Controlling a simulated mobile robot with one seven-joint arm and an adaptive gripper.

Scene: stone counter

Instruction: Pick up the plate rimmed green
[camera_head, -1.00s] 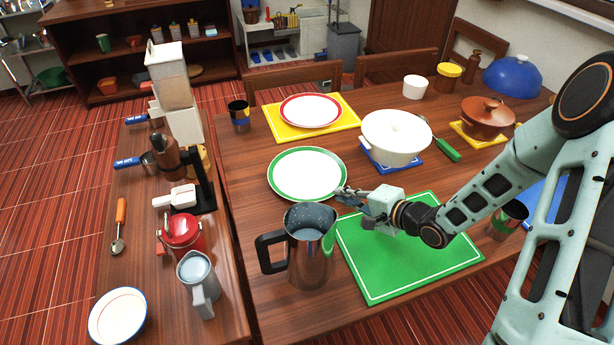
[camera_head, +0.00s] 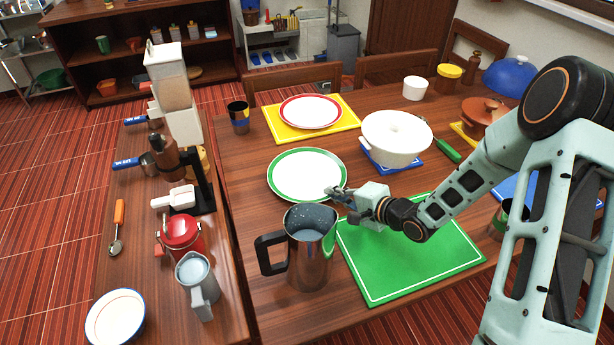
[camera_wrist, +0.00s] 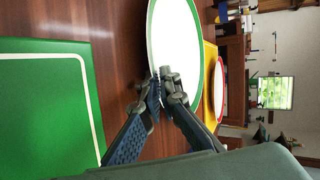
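The plate rimmed green (camera_head: 300,176) is white and round with a green edge. It lies flat on the wooden table, left of the middle. My gripper (camera_head: 333,192) is at its lower right rim. In the wrist view the plate (camera_wrist: 172,45) stands upright in the picture, and my gripper's fingertips (camera_wrist: 163,84) come together at its near rim, one on each side. They look shut on the rim; the fingers cover the exact contact.
A steel pitcher (camera_head: 312,255) stands close in front of the plate. A green mat (camera_head: 410,255) lies below my arm. A white pot (camera_head: 395,137) is to the right. A red-rimmed plate (camera_head: 310,111) sits on a yellow mat (camera_head: 350,112) behind.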

